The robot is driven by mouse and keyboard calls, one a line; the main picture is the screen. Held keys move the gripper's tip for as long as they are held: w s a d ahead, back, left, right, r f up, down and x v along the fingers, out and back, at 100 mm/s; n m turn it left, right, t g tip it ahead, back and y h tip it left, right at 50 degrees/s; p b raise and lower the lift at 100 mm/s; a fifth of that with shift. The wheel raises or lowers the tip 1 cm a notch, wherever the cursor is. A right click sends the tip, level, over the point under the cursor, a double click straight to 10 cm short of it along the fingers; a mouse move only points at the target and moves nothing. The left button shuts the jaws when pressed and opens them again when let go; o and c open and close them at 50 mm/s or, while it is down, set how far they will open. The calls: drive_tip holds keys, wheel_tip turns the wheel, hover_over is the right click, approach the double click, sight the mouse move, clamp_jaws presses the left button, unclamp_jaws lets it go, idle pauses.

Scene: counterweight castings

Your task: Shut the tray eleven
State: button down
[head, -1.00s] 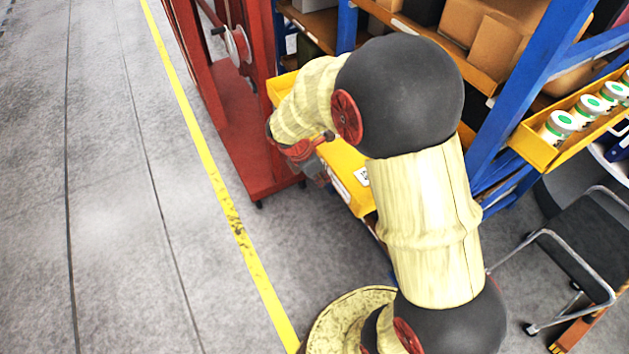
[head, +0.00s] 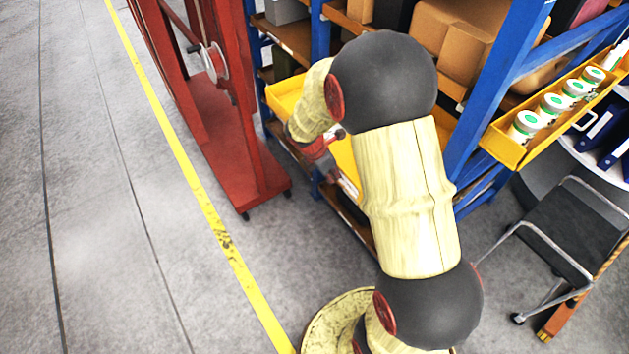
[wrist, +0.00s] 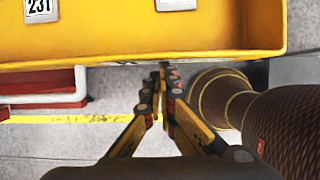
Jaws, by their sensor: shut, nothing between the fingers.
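A yellow tray (head: 287,93) sits on a low level of the blue rack, partly hidden behind my arm in the head view. In the wrist view the yellow tray (wrist: 130,40) fills the top of the picture, with white labels on it, one reading about "231". I see no number eleven. My gripper (wrist: 165,78) is shut and empty, its fingertips at the tray's near edge. I cannot tell if they touch it. In the head view my gripper (head: 328,168) is small and partly hidden beside the tray.
A red wheeled frame (head: 235,150) with a reel stands left of the rack. A blue rack post (head: 495,90) rises at right. A yellow tray of white jars (head: 515,150) juts out there, above a black chair (head: 570,230). Grey floor at left is clear.

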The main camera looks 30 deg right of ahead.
drive_tip(key=d+p, duration=0.3)
drive_tip(key=d, duration=0.6)
drive_tip(key=d+p, duration=0.4)
drive_tip(key=d, duration=0.5)
drive_tip(key=w+d+p, duration=0.1)
drive_tip(key=d+p, duration=0.2)
drive_tip(key=d, duration=0.7)
drive_tip(key=shift+d+r, duration=0.1)
drive_tip(key=shift+w, duration=0.1)
